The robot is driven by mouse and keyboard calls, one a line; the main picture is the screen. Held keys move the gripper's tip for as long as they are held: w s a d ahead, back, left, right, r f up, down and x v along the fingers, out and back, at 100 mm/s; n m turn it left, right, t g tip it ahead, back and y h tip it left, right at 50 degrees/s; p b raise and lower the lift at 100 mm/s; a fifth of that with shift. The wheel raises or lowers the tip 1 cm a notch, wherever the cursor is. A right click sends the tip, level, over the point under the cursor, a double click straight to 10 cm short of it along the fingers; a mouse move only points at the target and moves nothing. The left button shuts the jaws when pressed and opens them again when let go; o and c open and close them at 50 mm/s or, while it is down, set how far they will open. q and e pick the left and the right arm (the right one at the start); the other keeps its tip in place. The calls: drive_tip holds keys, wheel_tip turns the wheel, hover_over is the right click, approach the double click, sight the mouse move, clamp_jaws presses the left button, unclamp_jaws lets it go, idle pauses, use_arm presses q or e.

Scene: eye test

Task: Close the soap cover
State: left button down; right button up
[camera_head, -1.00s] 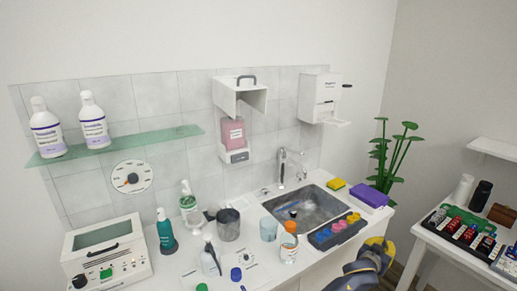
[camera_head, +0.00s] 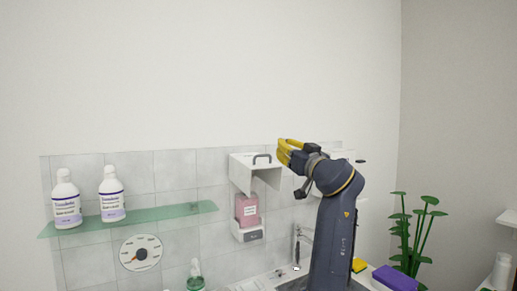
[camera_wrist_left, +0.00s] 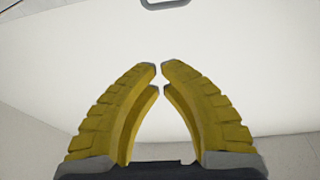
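The soap cover (camera_head: 243,172) is a white box-like hood with a dark handle (camera_head: 262,158) on top, on the tiled wall. It stands raised above the pink soap pack (camera_head: 247,209) in its white holder (camera_head: 249,234), which is exposed. My left gripper (camera_head: 283,151), with yellow fingers, is just right of the cover at about handle height. In the left wrist view its fingertips (camera_wrist_left: 159,72) almost meet, with nothing between them. A grey handle-like loop (camera_wrist_left: 166,3) shows at that view's top edge, beyond the fingertips. My right gripper is not in view.
A glass shelf (camera_head: 165,216) with two white bottles is left of the cover. A round dial (camera_head: 141,253) is below it. A white dispenser (camera_head: 348,157) is partly hidden behind my arm. The tap (camera_head: 297,247) is below. The wall above is clear.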

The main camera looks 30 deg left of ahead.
use_arm(q)
wheel_tip(320, 180, up, 3)
hover_over(266, 165)
drive_tip(key=shift+s+f+g, duration=0.15)
drive_tip(key=shift+f+g, duration=0.25)
drive_tip(key=shift+f, duration=0.55)
drive_tip(key=shift+s+f, duration=0.1)
drive_tip(key=shift+f, duration=0.85)
